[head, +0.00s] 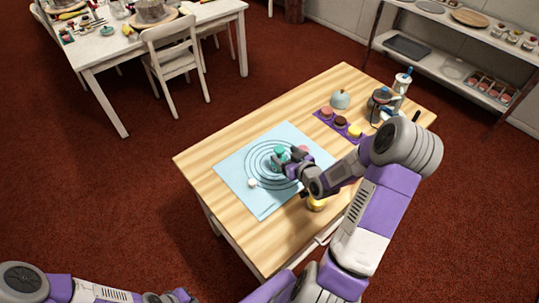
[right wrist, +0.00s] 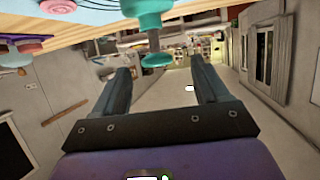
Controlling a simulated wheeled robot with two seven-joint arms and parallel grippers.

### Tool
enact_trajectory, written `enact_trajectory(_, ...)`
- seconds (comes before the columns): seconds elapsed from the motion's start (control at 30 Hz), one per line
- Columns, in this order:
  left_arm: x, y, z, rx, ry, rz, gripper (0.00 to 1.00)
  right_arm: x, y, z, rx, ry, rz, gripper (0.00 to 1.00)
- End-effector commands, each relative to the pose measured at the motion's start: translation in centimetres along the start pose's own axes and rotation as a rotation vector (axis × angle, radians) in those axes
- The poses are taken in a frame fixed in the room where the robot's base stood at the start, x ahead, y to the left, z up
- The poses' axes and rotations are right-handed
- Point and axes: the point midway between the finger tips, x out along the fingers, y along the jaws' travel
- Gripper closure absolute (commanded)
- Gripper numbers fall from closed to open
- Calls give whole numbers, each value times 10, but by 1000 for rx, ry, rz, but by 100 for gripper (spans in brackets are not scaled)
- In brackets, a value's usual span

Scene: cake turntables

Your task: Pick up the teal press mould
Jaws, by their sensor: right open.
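The teal press mould (head: 280,151) stands on the light blue mat (head: 240,165) on the wooden table, near the printed rings. My right gripper (head: 290,162) is close beside it in the head view and partly covers it. In the right wrist view the mould (right wrist: 154,22) hangs from the top of the picture, with its round knob (right wrist: 156,60) lying between the lines of the two open fingers. The right gripper (right wrist: 160,72) is open and empty, and no contact shows. My left arm shows only at the bottom left edge; its fingers cannot be made out.
A small pale piece (head: 252,183) lies on the mat. A purple tray (head: 328,123) with round coloured pieces, a pale blue dome (head: 340,99) and a grey pot (head: 380,100) stand farther back. A yellow item (head: 316,204) is near my right forearm. The table's left end is clear.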

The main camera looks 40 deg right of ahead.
Motion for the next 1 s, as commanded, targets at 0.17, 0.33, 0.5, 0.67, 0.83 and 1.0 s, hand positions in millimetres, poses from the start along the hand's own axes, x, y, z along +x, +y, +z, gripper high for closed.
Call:
enact_trajectory(0.17,2,-1,0,0,0,0,100,19,0,0,-1,3,-2,26)
enact_trajectory(0.33,4,-2,0,0,0,0,100,42,2,0,0,2,-2,26)
enact_trajectory(0.5,6,-2,0,0,0,0,100,66,4,1,0,2,-1,26)
enact_trajectory(0.67,7,-2,-1,0,1,0,100,73,4,0,0,0,-1,26)
enact_trajectory(0.83,7,-2,-1,0,1,0,100,72,4,0,0,0,-1,26)
enact_trajectory(1.0,7,-2,-1,0,1,0,100,72,4,0,0,0,0,52)
